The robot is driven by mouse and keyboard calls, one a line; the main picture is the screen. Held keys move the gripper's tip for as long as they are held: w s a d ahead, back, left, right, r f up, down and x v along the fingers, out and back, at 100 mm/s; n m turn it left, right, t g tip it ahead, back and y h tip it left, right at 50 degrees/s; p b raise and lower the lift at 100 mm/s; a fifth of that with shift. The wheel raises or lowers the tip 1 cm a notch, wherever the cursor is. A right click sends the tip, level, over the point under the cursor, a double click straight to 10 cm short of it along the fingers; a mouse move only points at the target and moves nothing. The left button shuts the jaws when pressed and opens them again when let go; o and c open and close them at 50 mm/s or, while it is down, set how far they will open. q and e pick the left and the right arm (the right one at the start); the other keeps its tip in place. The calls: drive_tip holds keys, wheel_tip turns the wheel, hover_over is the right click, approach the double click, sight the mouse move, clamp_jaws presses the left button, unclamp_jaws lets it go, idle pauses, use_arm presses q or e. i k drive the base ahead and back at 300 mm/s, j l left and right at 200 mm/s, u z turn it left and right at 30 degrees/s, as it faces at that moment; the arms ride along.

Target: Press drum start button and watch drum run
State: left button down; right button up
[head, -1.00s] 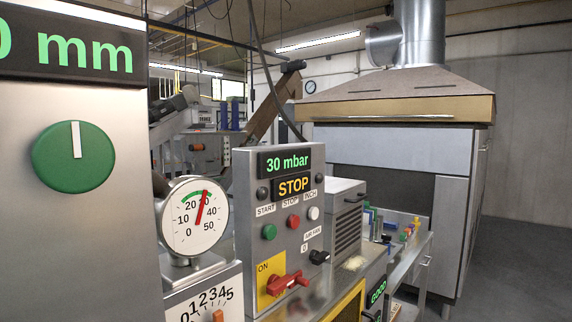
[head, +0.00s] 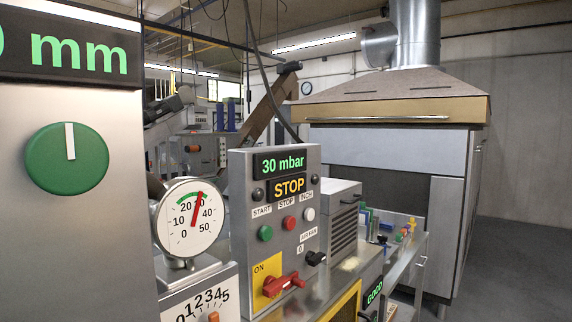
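The drum control panel (head: 240,200) is a grey upright box in the middle of the head view. Its green START button (head: 265,233) is on the left, with a red STOP button (head: 289,223) and a white INCH button (head: 309,214) to its right. The display (head: 283,163) above reads 30 mbar, and the status display (head: 289,188) reads STOP. A red rotary switch (head: 283,285) sits on a yellow plate marked ON. A black AIR FAN knob (head: 316,258) is at the lower right. Neither of my grippers shows, and no drum can be made out for certain.
A tall metal cabinet with a green dial (head: 67,158) fills the left. A round gauge (head: 190,217) stands before the panel. A hooded unit (head: 390,150) is behind at right, beside a side bench (head: 410,262) with small coloured items. Open floor (head: 515,265) lies far right.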

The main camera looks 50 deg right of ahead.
sight(266, 232)
drive_tip(key=k+l+z, duration=0.1)
drive_tip(key=z, duration=1.25)
